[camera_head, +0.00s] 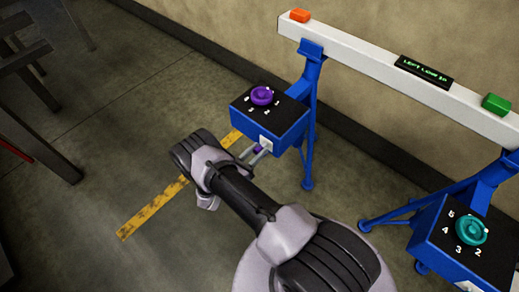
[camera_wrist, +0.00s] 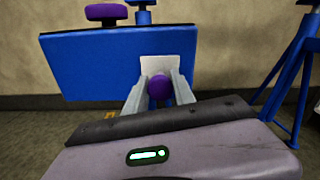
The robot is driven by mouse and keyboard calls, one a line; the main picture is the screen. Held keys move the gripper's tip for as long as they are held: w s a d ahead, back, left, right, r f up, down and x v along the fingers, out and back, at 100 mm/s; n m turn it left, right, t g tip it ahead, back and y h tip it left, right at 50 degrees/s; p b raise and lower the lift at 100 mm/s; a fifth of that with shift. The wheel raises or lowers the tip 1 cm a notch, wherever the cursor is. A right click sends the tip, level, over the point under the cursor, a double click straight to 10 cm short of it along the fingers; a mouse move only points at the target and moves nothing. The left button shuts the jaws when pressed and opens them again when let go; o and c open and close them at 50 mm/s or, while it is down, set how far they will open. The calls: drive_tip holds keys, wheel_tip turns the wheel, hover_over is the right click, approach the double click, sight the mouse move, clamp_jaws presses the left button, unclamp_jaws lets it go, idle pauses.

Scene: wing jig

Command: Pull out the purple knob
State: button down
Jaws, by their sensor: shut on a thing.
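A small round purple knob (camera_wrist: 159,87) sits in front of a white plate on the front face of a blue box (camera_wrist: 70,70). In the head view the knob (camera_head: 257,149) is a small purple patch, partly hidden by my gripper. My gripper (camera_head: 254,152) reaches the box from its front side. In the wrist view its two fingers (camera_wrist: 160,92) stand left and right of the knob and are shut on it. I cannot tell how far the knob stands out from the plate.
A purple dial (camera_head: 262,96) with numbers tops the blue box (camera_head: 282,135). A white beam (camera_head: 385,72) with orange and green blocks runs behind. A second blue box (camera_head: 450,250) with a teal dial (camera_head: 471,230) stands at right.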

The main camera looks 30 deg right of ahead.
drive_tip(key=shift+v, duration=1.1)
drive_tip(key=c, duration=1.1)
unclamp_jaws()
drive_tip(key=shift+o, duration=0.2)
drive_tip(key=p+v, duration=0.1)
drive_tip(key=v, duration=1.6)
drive_tip(key=shift+a+p, duration=0.25)
drive_tip(key=shift+p, duration=0.15)
